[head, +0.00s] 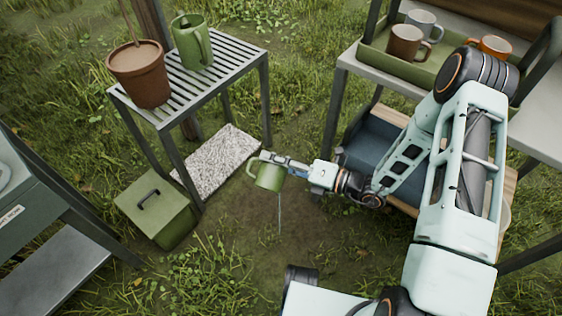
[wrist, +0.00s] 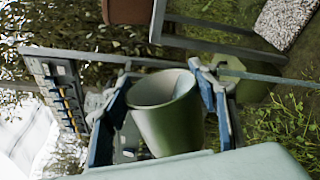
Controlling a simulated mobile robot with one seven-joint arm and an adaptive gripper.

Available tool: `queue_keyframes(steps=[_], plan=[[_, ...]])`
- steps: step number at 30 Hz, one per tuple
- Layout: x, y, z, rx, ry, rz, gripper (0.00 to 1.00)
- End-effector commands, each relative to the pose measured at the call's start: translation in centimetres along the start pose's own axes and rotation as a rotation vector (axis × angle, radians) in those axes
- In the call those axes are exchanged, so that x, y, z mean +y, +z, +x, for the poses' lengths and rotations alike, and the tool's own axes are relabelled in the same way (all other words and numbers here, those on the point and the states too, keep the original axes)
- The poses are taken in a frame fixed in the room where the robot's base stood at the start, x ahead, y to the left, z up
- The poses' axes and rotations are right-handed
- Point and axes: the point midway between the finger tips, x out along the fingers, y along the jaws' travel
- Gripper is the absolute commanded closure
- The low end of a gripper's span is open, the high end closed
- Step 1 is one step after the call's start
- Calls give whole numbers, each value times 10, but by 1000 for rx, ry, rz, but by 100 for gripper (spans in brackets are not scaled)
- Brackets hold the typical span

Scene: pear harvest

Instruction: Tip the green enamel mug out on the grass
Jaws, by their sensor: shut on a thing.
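The green mug (head: 267,177) hangs tilted in the air, its handle to the left in the head view. A thin pale stream (head: 280,214) falls from its lower right side towards the ground. My gripper (head: 283,165) is shut on the mug. In the wrist view the mug (wrist: 170,125) sits between the two blue fingers of my gripper (wrist: 165,100), with its pale rim showing; what is inside cannot be made out. Below the mug is a patch of bare soil and thin grass (head: 255,240).
A slatted table (head: 222,62) holds a terracotta pot (head: 140,76) and a green watering jug (head: 190,42). A pale stone slab (head: 217,160) and a lidded green box (head: 157,208) lie left of the mug. A green tray (head: 385,62) with mugs stands at upper right.

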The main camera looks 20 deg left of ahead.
Motion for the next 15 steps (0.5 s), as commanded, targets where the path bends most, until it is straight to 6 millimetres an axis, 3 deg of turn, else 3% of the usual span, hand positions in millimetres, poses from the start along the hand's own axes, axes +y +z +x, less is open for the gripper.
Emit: queue_keyframes(steps=[15], plan=[[1,3,0,6,1,56,82]])
